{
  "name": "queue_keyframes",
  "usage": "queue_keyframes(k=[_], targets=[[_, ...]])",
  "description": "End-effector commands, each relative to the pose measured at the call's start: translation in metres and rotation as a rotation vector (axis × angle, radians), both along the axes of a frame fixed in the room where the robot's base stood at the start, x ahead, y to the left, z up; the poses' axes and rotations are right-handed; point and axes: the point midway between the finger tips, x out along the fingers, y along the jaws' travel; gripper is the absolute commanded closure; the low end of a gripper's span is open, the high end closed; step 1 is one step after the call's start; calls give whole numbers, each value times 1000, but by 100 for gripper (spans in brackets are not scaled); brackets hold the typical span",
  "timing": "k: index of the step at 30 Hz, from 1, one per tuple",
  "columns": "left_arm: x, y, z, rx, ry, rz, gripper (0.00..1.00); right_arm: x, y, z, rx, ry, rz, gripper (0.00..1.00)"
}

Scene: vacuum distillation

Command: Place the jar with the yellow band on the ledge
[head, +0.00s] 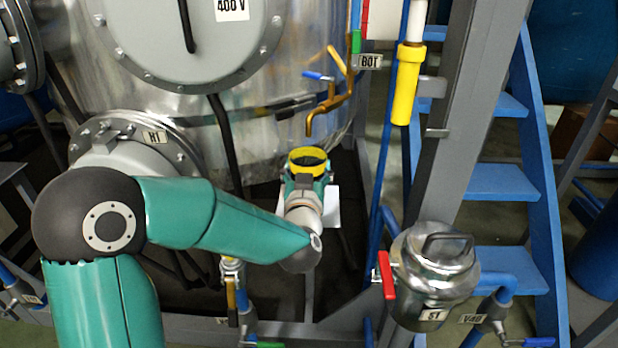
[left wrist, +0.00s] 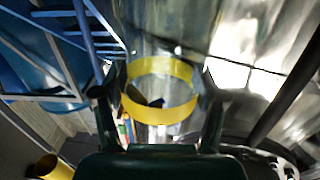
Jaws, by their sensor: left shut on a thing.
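The jar with the yellow band shows in the head view as a yellow ring (head: 307,154) near the middle, in front of the steel vessel. In the left wrist view its yellow band (left wrist: 160,113) circles a clear body between the two dark fingers. My left gripper (head: 305,173) is shut on the jar, which looks roughly upright. A white flat surface (head: 332,206), possibly the ledge, shows partly behind and below my gripper. My arm hides much of it, and I cannot tell whether the jar touches it. My right gripper is not in view.
A brass tap (head: 323,112) with a blue handle hangs just above and right of the jar. The steel vessel (head: 270,135) stands behind it. A blue pipe (head: 386,150), a grey post (head: 455,110) and a lidded steel pot (head: 435,275) stand to the right.

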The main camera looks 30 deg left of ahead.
Motion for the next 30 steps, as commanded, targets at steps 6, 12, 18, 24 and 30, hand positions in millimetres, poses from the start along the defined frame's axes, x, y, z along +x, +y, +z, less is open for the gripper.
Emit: queue_keyframes(k=[6,12,18,24,30], targets=[[15,8,1,0,-2,-1,76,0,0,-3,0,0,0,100],[20,11,-24,0,4,-2,76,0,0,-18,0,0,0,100],[19,10,-35,0,-1,-3,76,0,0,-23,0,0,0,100],[19,10,-34,0,-1,-3,76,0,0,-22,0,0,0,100],[19,10,-37,-1,-1,-3,14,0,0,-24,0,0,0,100]])
